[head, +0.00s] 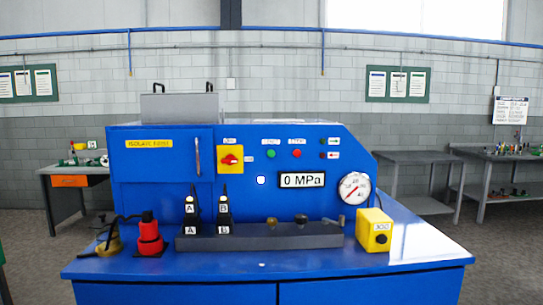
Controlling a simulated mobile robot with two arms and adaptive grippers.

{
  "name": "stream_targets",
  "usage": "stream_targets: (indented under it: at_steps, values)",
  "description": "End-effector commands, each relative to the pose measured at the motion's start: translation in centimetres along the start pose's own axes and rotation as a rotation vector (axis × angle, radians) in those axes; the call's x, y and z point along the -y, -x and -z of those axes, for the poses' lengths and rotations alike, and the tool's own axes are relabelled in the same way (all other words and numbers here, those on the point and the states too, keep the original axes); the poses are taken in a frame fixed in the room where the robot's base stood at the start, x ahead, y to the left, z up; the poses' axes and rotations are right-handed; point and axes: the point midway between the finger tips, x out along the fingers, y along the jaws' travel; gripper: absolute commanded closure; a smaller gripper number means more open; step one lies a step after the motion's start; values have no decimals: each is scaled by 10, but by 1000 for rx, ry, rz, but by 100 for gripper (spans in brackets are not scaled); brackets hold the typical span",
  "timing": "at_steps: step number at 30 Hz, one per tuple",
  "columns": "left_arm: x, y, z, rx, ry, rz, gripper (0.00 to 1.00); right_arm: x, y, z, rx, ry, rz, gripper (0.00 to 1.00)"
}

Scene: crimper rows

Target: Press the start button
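A blue machine (140,187) stands on a blue bench. Its front panel carries a green button (271,154) and a red button (297,154) side by side, each below a small white label too small to read. I cannot tell from the labels which one is the start button. A red rotary switch on a yellow plate (230,160) sits left of them. A display (302,180) below reads 0 MPa. Neither of my grippers is in view.
The blue bench top (230,267) holds a grey block (260,241) with two black pieces marked A and B, a red tool (149,236) at left and a yellow box (375,230) at right. A round gauge (354,188) is on the machine's right. The bench front is clear.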

Motion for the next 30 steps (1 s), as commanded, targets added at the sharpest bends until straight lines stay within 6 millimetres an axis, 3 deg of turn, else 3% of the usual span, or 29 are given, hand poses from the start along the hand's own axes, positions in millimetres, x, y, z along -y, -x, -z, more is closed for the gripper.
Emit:
stream_targets:
  at_steps: [1,4,30]
  values:
    - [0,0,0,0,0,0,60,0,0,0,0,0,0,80]
    - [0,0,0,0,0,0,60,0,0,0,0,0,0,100]
    - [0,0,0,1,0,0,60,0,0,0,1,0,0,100]
